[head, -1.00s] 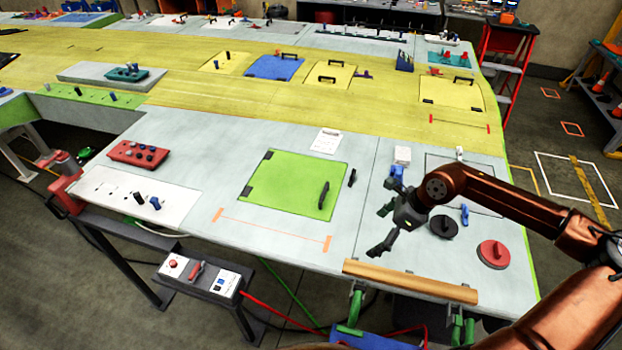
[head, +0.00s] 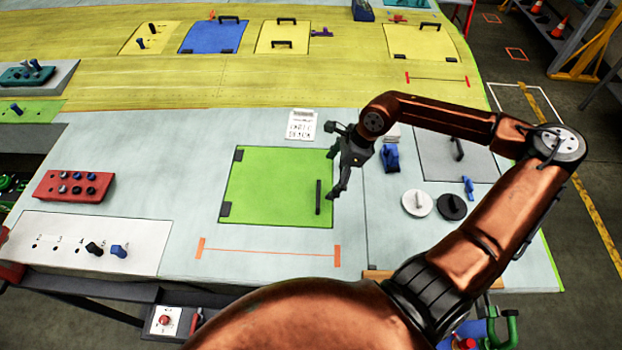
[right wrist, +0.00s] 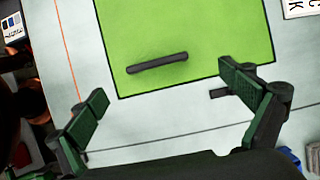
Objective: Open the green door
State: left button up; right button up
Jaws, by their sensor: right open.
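The green door (head: 270,188) lies flat and closed in the pale table top, with two dark hinges on its left edge. Its black bar handle (head: 318,197) stands near the right edge. In the right wrist view the green door (right wrist: 200,35) fills the top, with its handle (right wrist: 157,63) ahead of the fingers. My right gripper (head: 334,160) is just right of the door, open and empty. In the right wrist view its two fingers (right wrist: 165,105) are spread wide, with the handle beyond them and apart from them. A small dark latch (right wrist: 219,93) sits beside the door edge near one finger. My left gripper is out of view.
A red button box (head: 74,187) and a white panel (head: 75,243) are at left. White (head: 417,204) and black (head: 452,207) round knobs and a grey panel (head: 440,165) are at right. Orange marks line the front.

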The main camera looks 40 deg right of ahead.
aim_at(318, 193)
jog(key=x, duration=0.2)
jog(key=b+x, duration=0.1)
jog(key=x, duration=0.3)
jog(key=shift+s+a+b, duration=0.15)
jog(key=shift+s+b, duration=0.25)
jog(key=shift+w+a+f, duration=0.1)
jog(key=shift+w+f, duration=0.05)
jog(key=shift+f, duration=0.2)
jog(key=shift+w+f, duration=0.15)
jog(key=shift+f, duration=0.15)
jog(key=shift+c, duration=1.3)
jog(key=c, duration=0.9)
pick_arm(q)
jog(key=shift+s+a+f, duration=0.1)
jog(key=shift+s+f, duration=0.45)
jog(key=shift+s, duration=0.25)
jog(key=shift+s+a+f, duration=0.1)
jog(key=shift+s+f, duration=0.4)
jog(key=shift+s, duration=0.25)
pick_arm(e)
jog(key=shift+a+r, duration=0.1)
jog(key=c, duration=0.5)
